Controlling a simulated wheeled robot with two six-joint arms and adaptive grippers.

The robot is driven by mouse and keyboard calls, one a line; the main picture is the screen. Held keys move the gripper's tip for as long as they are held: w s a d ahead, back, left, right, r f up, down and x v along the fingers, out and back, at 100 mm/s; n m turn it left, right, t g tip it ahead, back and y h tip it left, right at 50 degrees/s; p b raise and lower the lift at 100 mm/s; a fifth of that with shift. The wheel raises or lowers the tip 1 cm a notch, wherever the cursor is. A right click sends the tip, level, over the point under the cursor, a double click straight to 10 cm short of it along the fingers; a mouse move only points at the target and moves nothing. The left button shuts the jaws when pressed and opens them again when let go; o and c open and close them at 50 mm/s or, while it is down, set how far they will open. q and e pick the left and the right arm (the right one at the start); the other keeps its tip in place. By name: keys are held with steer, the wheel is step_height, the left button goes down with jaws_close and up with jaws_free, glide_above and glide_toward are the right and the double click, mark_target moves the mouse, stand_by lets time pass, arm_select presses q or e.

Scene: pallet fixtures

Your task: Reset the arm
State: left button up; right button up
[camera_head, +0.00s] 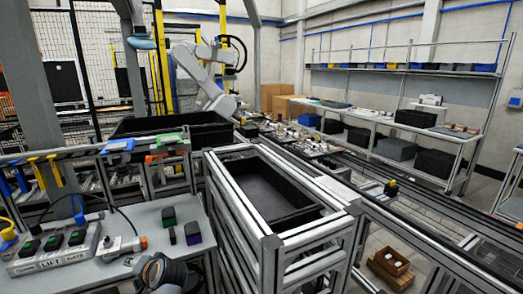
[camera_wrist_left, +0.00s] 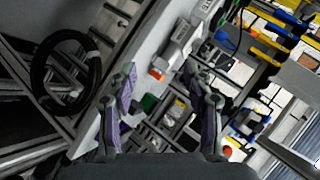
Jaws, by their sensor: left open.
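My left gripper (camera_wrist_left: 160,68) shows in the left wrist view, with its two purple-padded fingers wide apart and nothing between them. It points toward a grey bench, which lies behind the fingers. In the head view a dark rounded arm part (camera_head: 162,272) shows at the bottom edge, over the bench's front; the fingers cannot be made out there. My right gripper is in neither view.
The grey bench (camera_head: 150,215) carries a button box (camera_head: 55,246), an orange-tipped device (camera_head: 122,246) and small dark blocks (camera_head: 192,233). A black tray (camera_head: 270,185) sits in a metal frame at centre. A white robot arm (camera_head: 205,75) stands behind.

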arm_select(q)
steer(key=s+d+f+g+h, duration=0.1)
steer(key=s+d+f+h, duration=0.25)
steer(key=s, duration=0.55)
steer(key=s+d+f+n+g+h, duration=0.1)
steer(key=s+d+f+h, duration=0.1)
steer(key=s+d+f, duration=0.45)
steer(key=s+d+f+g+h, duration=0.1)
steer(key=s+f+h, duration=0.2)
steer(key=s, duration=0.7)
step_height(320, 180, down, 26)
steer(key=s+a+g, duration=0.2)
steer(key=s, duration=0.1)
steer(key=s+a+f+n, duration=0.1)
steer(key=s+f, duration=1.4)
steer(key=s, duration=0.3)
steer(key=shift+a+f+g, duration=0.25)
steer(key=shift+f+g, duration=0.05)
steer(key=shift+s, duration=0.1)
